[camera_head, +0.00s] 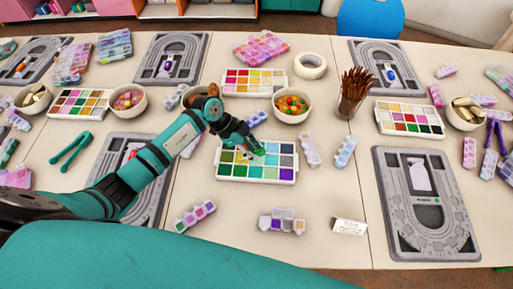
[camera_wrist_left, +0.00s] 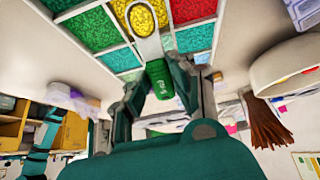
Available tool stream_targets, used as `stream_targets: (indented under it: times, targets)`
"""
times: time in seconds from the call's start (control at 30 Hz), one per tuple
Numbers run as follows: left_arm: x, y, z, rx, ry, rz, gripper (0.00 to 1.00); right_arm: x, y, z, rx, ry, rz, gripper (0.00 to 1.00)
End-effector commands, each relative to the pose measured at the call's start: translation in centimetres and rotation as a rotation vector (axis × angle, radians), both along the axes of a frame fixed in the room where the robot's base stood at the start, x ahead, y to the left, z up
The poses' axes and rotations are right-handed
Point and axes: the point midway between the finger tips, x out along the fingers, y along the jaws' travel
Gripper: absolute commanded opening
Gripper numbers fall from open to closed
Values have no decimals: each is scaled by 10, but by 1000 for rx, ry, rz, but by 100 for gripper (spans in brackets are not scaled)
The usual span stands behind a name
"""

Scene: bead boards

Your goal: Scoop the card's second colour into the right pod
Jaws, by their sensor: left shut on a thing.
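My left gripper (camera_head: 258,152) is shut on the green handle of a scoop (camera_wrist_left: 160,84), over the bead tray (camera_head: 257,181) with its coloured compartments. In the left wrist view the scoop's pale bowl (camera_wrist_left: 141,18) shows yellow beads inside its rim, with a yellow compartment around it. Green and red compartments lie beside it. A small pod (camera_head: 195,215) with pink cells stands front left, and another pod (camera_head: 282,222) with pale, purple and orange cells stands front centre. A white card (camera_head: 349,227) lies right of it; its print is too small to read. My right gripper is not in view.
A second bead tray (camera_head: 255,83) and a bowl of mixed beads (camera_head: 291,104) stand behind. A cup of brown sticks (camera_head: 355,93) is right of the bowl. A grey bead board (camera_head: 426,204) lies at right. Table between pods and tray is mostly clear.

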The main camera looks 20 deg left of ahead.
Motion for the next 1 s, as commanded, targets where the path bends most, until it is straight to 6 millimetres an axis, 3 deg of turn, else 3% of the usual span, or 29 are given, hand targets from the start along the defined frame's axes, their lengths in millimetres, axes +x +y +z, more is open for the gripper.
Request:
stream_targets:
  times: [0.1, 0.23, 0.37, 0.63, 1.0]
  targets:
    - [1, -2, 9, -2, -2, 0, 3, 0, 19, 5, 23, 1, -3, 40]
    - [2, -4, 17, -1, -3, -1, 3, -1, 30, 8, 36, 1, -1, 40]
    - [3, -9, 25, 26, 3, -4, 3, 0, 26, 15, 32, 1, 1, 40]
    - [8, -25, 27, 330, 77, -4, 3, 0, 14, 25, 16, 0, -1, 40]
    - [7, -27, 35, 466, 116, -1, 3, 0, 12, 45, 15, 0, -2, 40]
